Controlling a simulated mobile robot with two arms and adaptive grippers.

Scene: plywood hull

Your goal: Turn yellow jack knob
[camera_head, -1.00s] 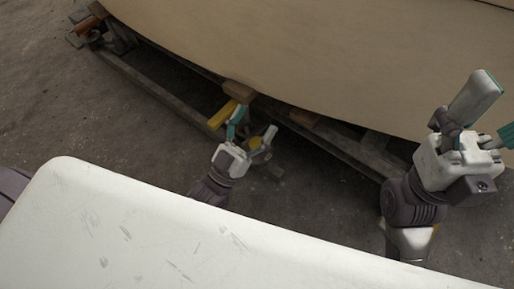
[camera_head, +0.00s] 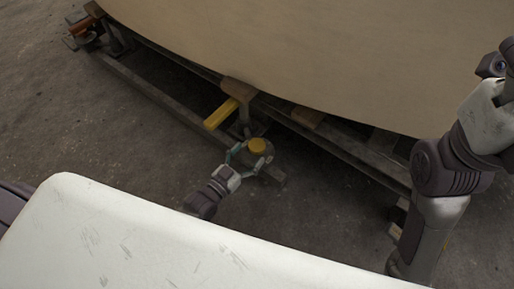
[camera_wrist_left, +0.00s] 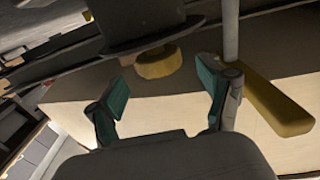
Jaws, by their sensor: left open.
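The round yellow jack knob (camera_head: 257,146) sits low beside the hull's support frame, on a jack standing near the floor. My left gripper (camera_head: 251,155) is open, its two fingers reaching toward the near side of the knob. In the left wrist view the yellow knob (camera_wrist_left: 158,63) shows between and just beyond the open teal-padded fingertips (camera_wrist_left: 163,84), with no clear contact. A dark plate covers part of its far side there. My right arm is at the right edge of the head view; its fingers are out of frame.
A yellow bar (camera_head: 221,114) juts out near the knob and shows at right in the left wrist view (camera_wrist_left: 276,104). The plywood hull (camera_head: 330,55) overhangs the wooden support beams (camera_head: 165,103). Bare floor (camera_head: 60,130) lies left of the frame.

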